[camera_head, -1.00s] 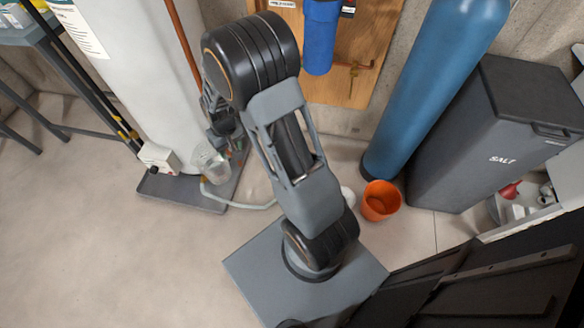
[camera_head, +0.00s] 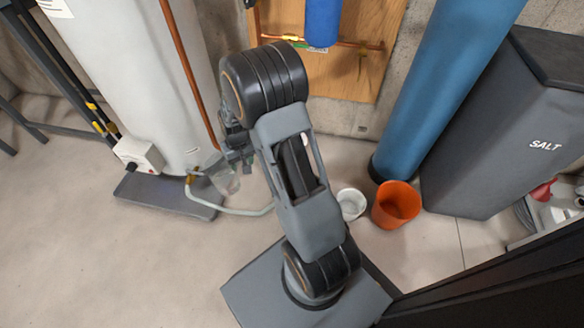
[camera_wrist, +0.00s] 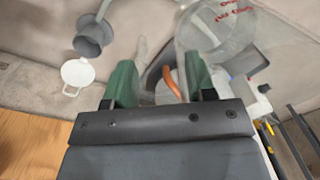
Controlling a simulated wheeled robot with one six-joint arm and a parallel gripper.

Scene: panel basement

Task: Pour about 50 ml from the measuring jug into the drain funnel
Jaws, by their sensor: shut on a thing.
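The clear measuring jug (camera_head: 226,183) hangs at my gripper (camera_head: 238,150), in front of the white tank and above the floor. In the wrist view the jug (camera_wrist: 214,32) is at the upper right, with red markings. My gripper (camera_wrist: 160,78), with green fingers, is shut on it; the exact contact is unclear. Its tilt and liquid level cannot be read. A dark grey cup-like piece (camera_wrist: 92,34) at the upper left looks like the drain funnel. It stands apart from the jug. I cannot make out the funnel in the head view, where my arm covers part of the floor.
A white cup (camera_head: 351,204) and an orange bucket (camera_head: 397,205) stand right of my arm. The white tank (camera_head: 140,80) on its grey plinth (camera_head: 165,195), a pale hose (camera_head: 235,211), the blue cylinder (camera_head: 440,90) and the salt bin (camera_head: 500,130) surround the area.

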